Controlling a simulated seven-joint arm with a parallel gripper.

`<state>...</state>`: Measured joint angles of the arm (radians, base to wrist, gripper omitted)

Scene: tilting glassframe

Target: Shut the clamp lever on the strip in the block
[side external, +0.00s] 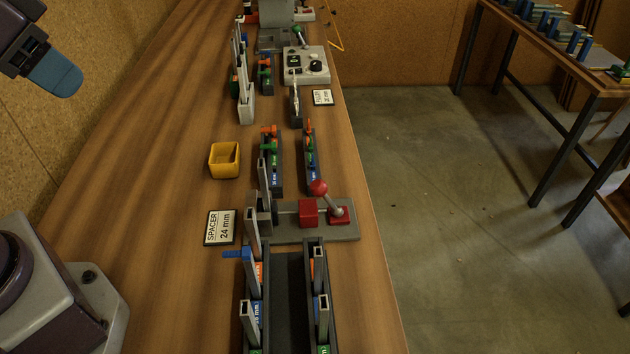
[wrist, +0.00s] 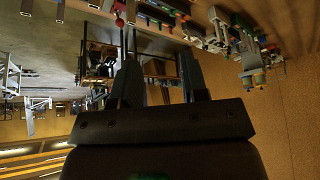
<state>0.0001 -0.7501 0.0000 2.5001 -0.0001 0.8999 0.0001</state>
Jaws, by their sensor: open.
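The clamp lever (side external: 333,200) is a short grey rod with a red ball at its end. It leans up and to the left from a red mount on the grey clamp base (side external: 347,231). A red block (side external: 308,213) sits on a rod left of the mount. Grey upright bars stand at the clamp's left end; I cannot tell which is the strip or whether it is gripped. A red ball also shows in the wrist view (wrist: 119,21). My gripper (wrist: 160,72) is open with nothing between its fingers. In the side view, a blue fingertip shows at upper left, well away from the clamp.
Dark racks (side external: 285,285) with grey bars stand in front of the clamp. A "SPACER 24 mm" card (side external: 221,228) and a yellow bin (side external: 224,160) lie to its left. Slim racks (side external: 311,165) and a grey control box (side external: 305,66) stand behind. The table's left side is mostly clear.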

